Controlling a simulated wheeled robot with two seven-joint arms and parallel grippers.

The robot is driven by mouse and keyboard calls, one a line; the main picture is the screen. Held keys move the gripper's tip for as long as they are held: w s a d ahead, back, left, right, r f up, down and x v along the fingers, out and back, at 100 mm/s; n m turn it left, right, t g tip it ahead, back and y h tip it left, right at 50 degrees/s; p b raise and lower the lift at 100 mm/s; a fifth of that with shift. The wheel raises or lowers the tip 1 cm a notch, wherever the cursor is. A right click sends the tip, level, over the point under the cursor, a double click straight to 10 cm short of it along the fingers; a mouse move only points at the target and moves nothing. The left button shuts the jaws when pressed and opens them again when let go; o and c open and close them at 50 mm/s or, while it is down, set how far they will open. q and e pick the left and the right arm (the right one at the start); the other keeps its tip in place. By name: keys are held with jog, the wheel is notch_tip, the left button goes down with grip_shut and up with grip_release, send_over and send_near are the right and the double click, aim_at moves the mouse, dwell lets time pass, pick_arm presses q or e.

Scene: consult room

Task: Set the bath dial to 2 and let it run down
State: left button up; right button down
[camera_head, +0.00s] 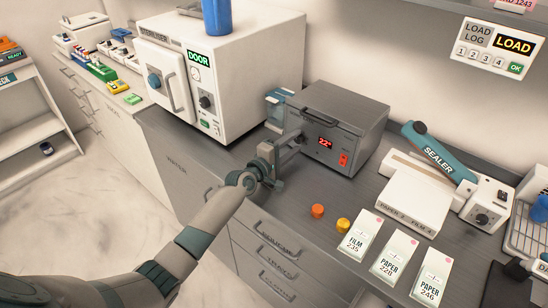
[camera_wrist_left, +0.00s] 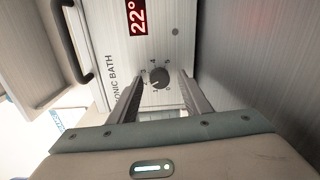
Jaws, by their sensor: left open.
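The ultrasonic bath (camera_head: 345,110) is a grey metal box with a lid and a red display reading 22°. Its dark round dial (camera_wrist_left: 159,76) shows in the left wrist view, below the display in the sideways panel, with small marks around it too small to read surely. In the head view the dial is hidden behind my gripper. My left gripper (camera_head: 298,138) is at the bath's front left, its fingers open. In the left wrist view the fingers (camera_wrist_left: 161,80) stand on either side of the dial, with gaps visible. I see no right gripper.
A white steriliser (camera_head: 225,75) stands left of the bath. The sealer (camera_head: 440,155) and paper rolls box are to the right. Orange and yellow caps (camera_head: 318,211) and several labelled pouches (camera_head: 395,258) lie on the counter in front. A load log panel (camera_head: 497,48) hangs on the wall.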

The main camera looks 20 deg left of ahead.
pick_arm(q)
jog(key=b+v, duration=0.2)
jog(key=v, duration=1.5)
jog(key=shift+s, duration=0.1)
